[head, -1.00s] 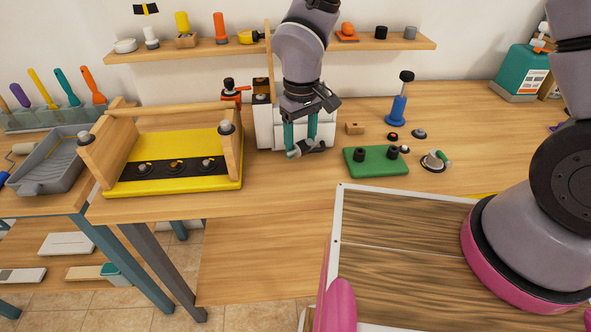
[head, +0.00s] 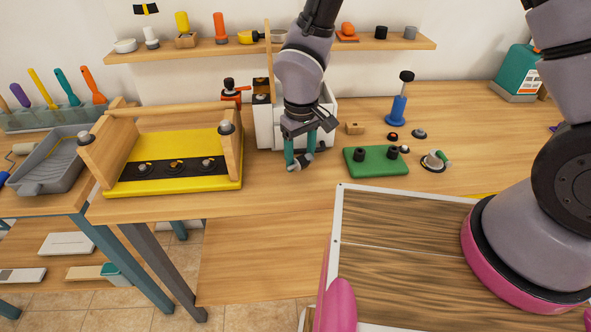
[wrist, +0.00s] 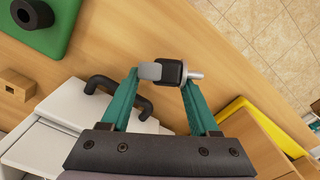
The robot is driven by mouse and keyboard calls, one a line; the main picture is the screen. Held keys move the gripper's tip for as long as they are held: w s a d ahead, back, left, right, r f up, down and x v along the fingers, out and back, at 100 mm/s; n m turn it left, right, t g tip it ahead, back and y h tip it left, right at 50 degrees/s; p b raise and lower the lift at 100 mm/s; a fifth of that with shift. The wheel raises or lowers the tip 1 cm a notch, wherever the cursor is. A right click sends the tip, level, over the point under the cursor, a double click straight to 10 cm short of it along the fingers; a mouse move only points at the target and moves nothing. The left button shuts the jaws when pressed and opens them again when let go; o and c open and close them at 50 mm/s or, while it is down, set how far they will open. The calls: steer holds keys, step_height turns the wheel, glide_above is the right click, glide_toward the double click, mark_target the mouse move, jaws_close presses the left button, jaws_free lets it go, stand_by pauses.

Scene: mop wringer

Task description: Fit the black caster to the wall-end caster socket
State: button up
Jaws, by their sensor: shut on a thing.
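My gripper (head: 299,162) is shut on the black caster (wrist: 170,72), just in front of a white box. In the wrist view, the caster lies sideways between the teal fingertips (wrist: 162,76), with its black housing in the middle, grey wheel to the left and metal stem pointing right. In the head view, the caster is small and partly hidden by the fingers. A green block (head: 375,168) to the right of my gripper carries two upright black sockets (head: 392,153), and one socket's open hole shows in the wrist view (wrist: 32,12). I cannot tell which is the wall-end one.
The white box (head: 265,130) with black bent handle (wrist: 120,95) stands close behind my gripper. A yellow stand (head: 220,150) with wooden sides is to the left. A wooden block (head: 355,128), blue post (head: 397,108) and small parts lie right. The table front is bare.

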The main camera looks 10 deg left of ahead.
steer(key=shift+f, duration=0.2)
steer(key=shift+f, duration=0.5)
steer(key=shift+f, duration=0.2)
steer(key=o, duration=1.5)
step_height(320, 180, up, 11)
steer(key=shift+f, duration=0.1)
